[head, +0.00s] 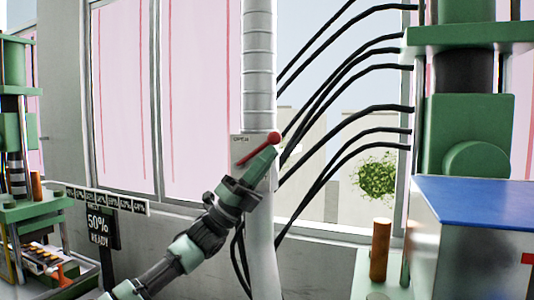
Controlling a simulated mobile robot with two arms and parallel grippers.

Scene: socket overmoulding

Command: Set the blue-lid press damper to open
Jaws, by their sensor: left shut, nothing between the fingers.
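The damper is on a grey vertical duct (257,60) in the middle of the head view. Its pale plate (238,142) has small lettering along the top that seems to read "OPEN". A red lever (252,156) slants up to the right and ends in a red ball knob (274,138). My left gripper (269,152) is shut and empty, with its tip just below the knob; I cannot tell whether it touches. It hides part of the lever and plate. The press with the blue lid (485,205) stands at the right. My right gripper is not in view.
Several black hoses (340,112) run from the duct to the green press (470,130). A copper-coloured cylinder (380,250) stands beside the blue-lidded box. Another green machine (35,215) and a "50% READY" sign (99,226) are at the left.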

